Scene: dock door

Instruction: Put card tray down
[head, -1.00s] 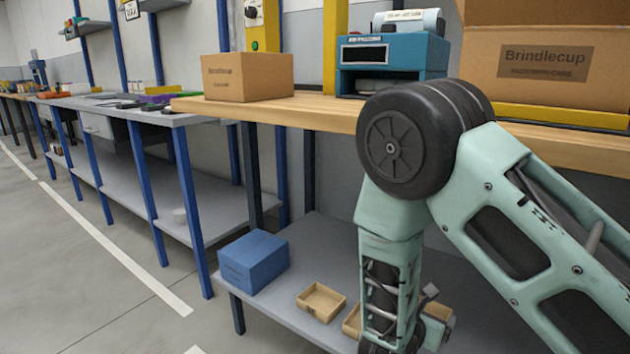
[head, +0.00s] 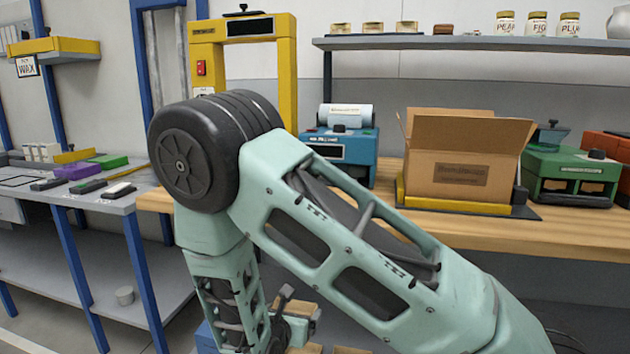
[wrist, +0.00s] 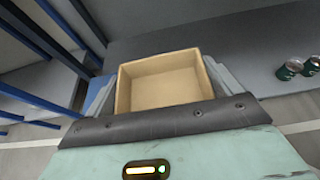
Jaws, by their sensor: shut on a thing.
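The card tray (wrist: 165,88) is a small open tan box, seen from above in the wrist view. My gripper (wrist: 160,88) is shut on it, with a grey finger at each side. The tray looks empty inside. A grey surface lies beyond it; I cannot tell whether the tray touches anything below. In the head view my arm reaches down and hides most of the gripper. Tan card pieces show low beside it, but I cannot tell which is the held tray.
Two dark green cans (wrist: 290,69) stand on the grey surface at right in the wrist view. A blue box (head: 205,337) shows partly behind my arm. Above, the wooden bench (head: 560,232) holds an open carton (head: 462,175), a blue machine (head: 352,150) and a green machine (head: 570,170).

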